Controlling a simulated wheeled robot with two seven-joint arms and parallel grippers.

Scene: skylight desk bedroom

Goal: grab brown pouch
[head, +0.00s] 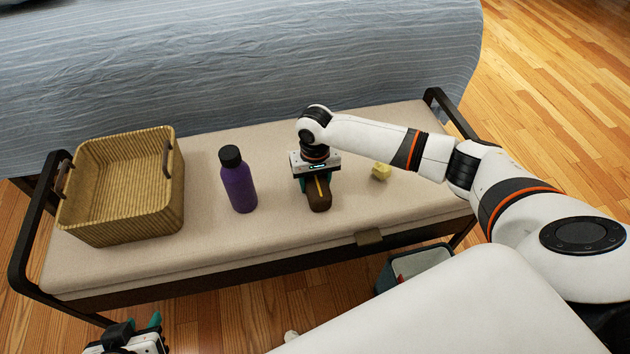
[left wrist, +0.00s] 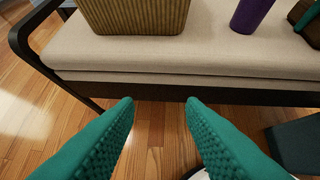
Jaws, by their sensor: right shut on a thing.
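The brown pouch (head: 319,200) lies on the beige bench cushion, right of the purple bottle, with a yellow strip on its top. My right gripper (head: 316,186) points down over the pouch and is shut on it; its fingers are partly hidden by the wrist. The pouch appears to be still at the cushion surface. My left gripper (head: 140,328) is low in front of the bench at the bottom left. In the left wrist view its green fingers (left wrist: 160,115) are apart with nothing between them.
A woven basket (head: 125,225) stands at the bench's left. A purple bottle (head: 239,188) stands upright between basket and pouch. A small yellow block (head: 381,171) lies right of the pouch. A dark bin (head: 388,277) is on the floor. The bench (head: 280,237) has dark end rails.

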